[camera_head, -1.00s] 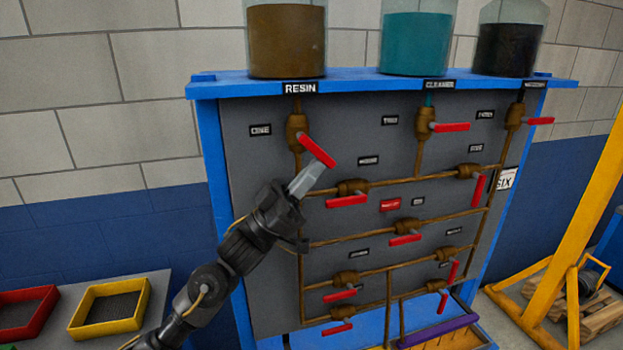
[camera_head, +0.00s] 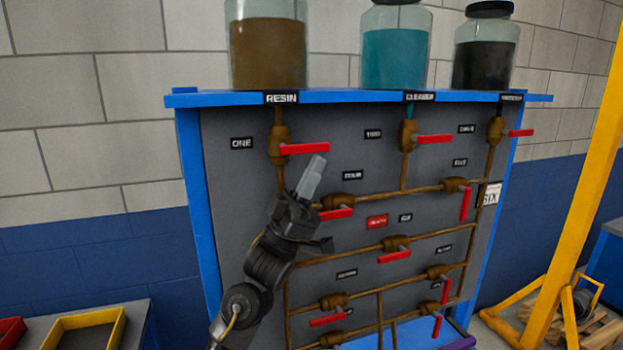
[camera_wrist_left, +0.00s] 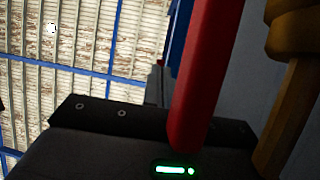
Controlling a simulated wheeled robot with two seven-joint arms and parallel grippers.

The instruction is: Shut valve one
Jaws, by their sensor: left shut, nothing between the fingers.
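Valve one is the brown valve (camera_head: 279,145) under the resin jar, next to the label ONE (camera_head: 242,143). Its red handle (camera_head: 304,149) points right, close to horizontal, across the pipe. My left gripper (camera_head: 316,163) is shut and empty, its fingertips just below the handle's right end; I cannot tell if they touch it. In the left wrist view the red handle (camera_wrist_left: 205,75) looms large and close, with the brown valve and pipe (camera_wrist_left: 290,90) at the right. My right gripper is not in view.
Other red-handled valves sit on the grey panel, including a handle (camera_head: 337,214) near my left wrist. The resin jar (camera_head: 267,50), teal jar (camera_head: 396,50) and dark jar (camera_head: 485,50) stand on the blue shelf (camera_head: 340,97). A yellow post (camera_head: 590,190) stands at right.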

